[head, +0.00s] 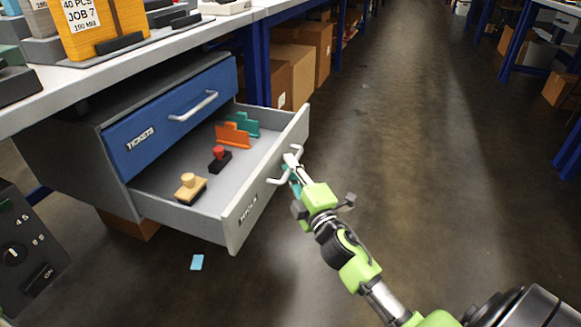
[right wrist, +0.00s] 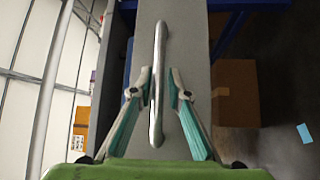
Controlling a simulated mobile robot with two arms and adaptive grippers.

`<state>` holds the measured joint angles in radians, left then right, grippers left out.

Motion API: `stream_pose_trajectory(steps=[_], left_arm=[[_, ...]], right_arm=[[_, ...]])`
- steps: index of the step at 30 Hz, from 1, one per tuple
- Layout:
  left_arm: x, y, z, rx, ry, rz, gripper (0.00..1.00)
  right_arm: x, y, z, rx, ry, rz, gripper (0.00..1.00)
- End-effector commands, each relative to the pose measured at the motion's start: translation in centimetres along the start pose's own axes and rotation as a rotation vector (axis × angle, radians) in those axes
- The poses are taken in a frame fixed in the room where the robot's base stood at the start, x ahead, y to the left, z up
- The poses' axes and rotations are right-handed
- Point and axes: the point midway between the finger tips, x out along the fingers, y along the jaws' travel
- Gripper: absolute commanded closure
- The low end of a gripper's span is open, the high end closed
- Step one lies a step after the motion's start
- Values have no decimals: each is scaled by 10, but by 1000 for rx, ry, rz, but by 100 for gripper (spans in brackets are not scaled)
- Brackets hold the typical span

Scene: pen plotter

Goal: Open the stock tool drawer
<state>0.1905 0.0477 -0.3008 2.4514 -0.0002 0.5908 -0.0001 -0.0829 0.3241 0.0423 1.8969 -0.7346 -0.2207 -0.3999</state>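The stock tool drawer (head: 262,195) is the lower, grey drawer of the cabinet under the bench. It is pulled well out, and its label is hard to read. Inside are a tan-handled stamp (head: 188,188), a red-and-black stamp (head: 220,158), an orange piece (head: 232,136) and a teal piece (head: 246,124). My right gripper (head: 293,165) is at the drawer's pale bar handle (head: 276,181). My left gripper is not in view.
The blue tickets drawer (head: 165,125) above is shut. A box (head: 125,222) stands below the cabinet, and a blue card (head: 197,262) lies on the floor. Cardboard boxes (head: 298,68) sit under the bench behind. The aisle floor (head: 415,120) to the right is clear.

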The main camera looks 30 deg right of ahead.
Motion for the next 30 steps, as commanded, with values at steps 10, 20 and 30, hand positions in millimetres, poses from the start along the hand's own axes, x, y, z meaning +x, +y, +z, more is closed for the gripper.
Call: stream_pose_trajectory(steps=[10, 20, 30], left_arm=[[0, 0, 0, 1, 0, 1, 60], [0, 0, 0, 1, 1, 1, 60], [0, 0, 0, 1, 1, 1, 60]], right_arm=[[-15, 0, 1, 0, -2, 0, 84], [-82, -1, 1, 2, -3, -3, 84], [-119, 0, 0, 0, -1, 0, 84]])
